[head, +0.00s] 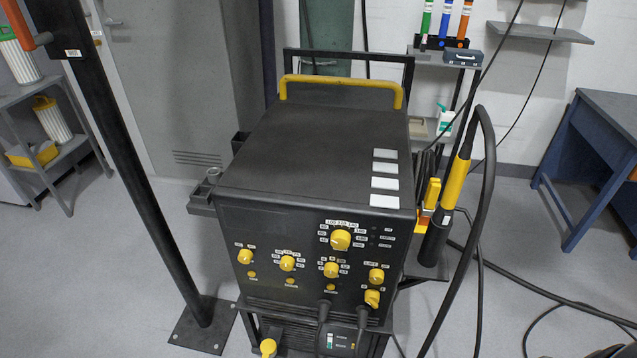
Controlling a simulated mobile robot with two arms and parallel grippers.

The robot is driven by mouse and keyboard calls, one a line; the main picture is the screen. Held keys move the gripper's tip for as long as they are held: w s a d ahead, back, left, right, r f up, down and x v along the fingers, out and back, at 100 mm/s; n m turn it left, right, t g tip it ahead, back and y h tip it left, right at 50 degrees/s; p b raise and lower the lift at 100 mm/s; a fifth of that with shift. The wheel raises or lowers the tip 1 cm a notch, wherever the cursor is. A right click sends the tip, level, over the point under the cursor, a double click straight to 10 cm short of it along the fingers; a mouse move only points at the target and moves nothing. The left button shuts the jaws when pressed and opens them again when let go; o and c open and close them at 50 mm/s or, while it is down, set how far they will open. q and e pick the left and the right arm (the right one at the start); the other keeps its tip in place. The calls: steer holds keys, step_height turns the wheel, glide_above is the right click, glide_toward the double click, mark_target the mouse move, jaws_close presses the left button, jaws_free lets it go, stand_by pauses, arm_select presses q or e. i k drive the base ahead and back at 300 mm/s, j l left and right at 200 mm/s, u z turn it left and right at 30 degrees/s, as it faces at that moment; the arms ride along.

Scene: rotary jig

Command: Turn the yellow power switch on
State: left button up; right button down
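A dark welding-type machine (300,155) stands upright in the middle of the head view, its front panel facing me. The panel carries several yellow knobs, the largest a round one (341,239) at the upper right. A yellow knob (372,298) sits at the lower right of the panel, below another yellow knob (376,275). The labels are too small to read, so I cannot tell which one is the power switch or its setting. Neither of my grippers can be made out in the head view.
A black post (130,170) on a floor plate stands at the left. A yellow-handled torch (455,183) and its looping cable hang at the machine's right side. A blue table (600,130) stands at the far right. Cables cross the floor at lower right.

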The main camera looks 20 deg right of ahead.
mark_target(372, 297)
steer(key=z, duration=0.35)
steer(key=i+l+z, duration=0.1)
steer(key=z, duration=0.6)
steer(key=i+l, duration=0.05)
